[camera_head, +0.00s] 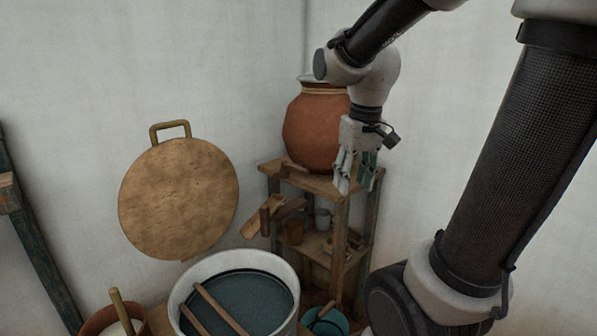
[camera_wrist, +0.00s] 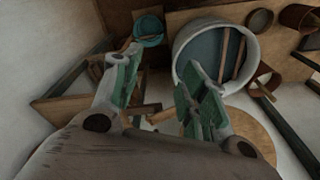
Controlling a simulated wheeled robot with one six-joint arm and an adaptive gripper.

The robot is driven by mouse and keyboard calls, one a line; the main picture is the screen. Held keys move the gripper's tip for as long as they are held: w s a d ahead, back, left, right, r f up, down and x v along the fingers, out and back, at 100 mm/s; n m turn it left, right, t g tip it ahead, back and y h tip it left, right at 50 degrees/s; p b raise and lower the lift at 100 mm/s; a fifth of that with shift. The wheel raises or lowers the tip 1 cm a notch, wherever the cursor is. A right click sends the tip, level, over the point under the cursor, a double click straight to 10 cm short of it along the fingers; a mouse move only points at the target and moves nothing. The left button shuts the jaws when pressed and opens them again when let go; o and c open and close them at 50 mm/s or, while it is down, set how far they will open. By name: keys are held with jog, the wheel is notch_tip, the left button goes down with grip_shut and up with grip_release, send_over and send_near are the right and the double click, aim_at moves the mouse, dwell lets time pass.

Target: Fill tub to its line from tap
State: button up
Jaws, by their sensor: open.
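A small teal tub (camera_head: 325,322) stands low at the foot of a wooden shelf stand, partly cut off by the picture's bottom edge. It also shows in the wrist view (camera_wrist: 149,28), beyond my fingers. I cannot make out a fill line or the water level in it. A round clay pot (camera_head: 316,127) with a pale lid sits on top of the stand. Wooden pieces (camera_head: 268,214) jut from the stand's left side below it; I cannot tell whether they are the tap. My gripper (camera_head: 355,176) is open and empty, pointing down beside the pot's lower right. Its green-padded fingers show in the wrist view (camera_wrist: 160,72).
A large pale vat (camera_head: 178,300) of dark blue liquid, with sticks across it, stands left of the teal tub. The stand (camera_head: 340,235) holds small pots. A round wooden lid (camera_head: 180,200) leans on the wall. A brown bowl (camera_head: 100,322) is at bottom left.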

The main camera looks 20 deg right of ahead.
jog(key=w+d+g, duration=0.1)
jog(key=w, duration=0.8)
jog(key=n+g+y, duration=0.1)
jog(key=n+y, duration=0.1)
jog(key=n, duration=0.3)
send_near(295, 169)
jog(key=d+f, duration=0.1)
jog(key=d, duration=0.1)
jog(key=f, duration=0.2)
jog(key=s+a+f, duration=0.1)
jog(key=f, duration=0.4)
jog(key=shift+s+a+f, duration=0.2)
jog(key=shift+a+f, duration=0.1)
jog(key=shift+c, duration=0.2)
grip_shut()
